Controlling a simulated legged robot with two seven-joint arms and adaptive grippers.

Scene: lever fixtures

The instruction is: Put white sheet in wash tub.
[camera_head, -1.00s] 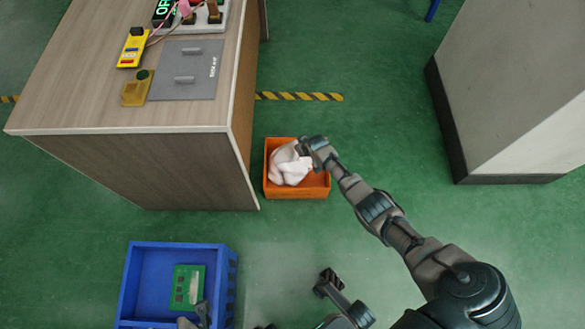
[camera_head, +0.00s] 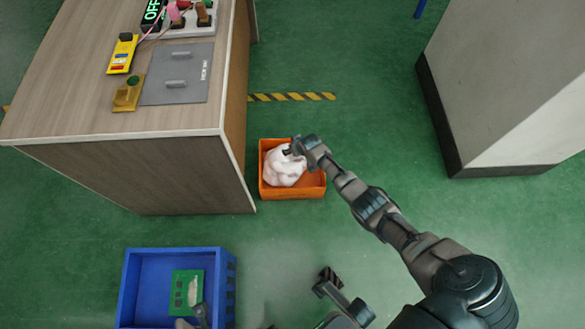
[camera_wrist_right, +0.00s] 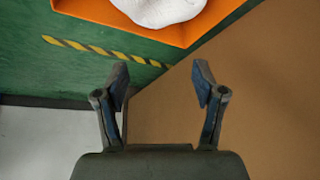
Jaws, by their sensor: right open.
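The white sheet (camera_head: 284,165) lies bunched up inside the orange wash tub (camera_head: 309,189) on the floor. My right gripper (camera_head: 293,149) is at the tub's upper right side, close to the sheet in the head view. In the right wrist view my right gripper (camera_wrist_right: 160,80) is open with nothing between its fingers. The sheet (camera_wrist_right: 158,9) and the tub's orange rim (camera_wrist_right: 185,35) show beyond the fingertips, apart from them.
A wooden bench (camera_head: 140,170) with a grey panel and a yellow device stands left of the tub. The blue crate (camera_head: 230,285) holds a green board (camera_head: 187,290). A pale block (camera_head: 520,90) stands at right. Green floor between is clear.

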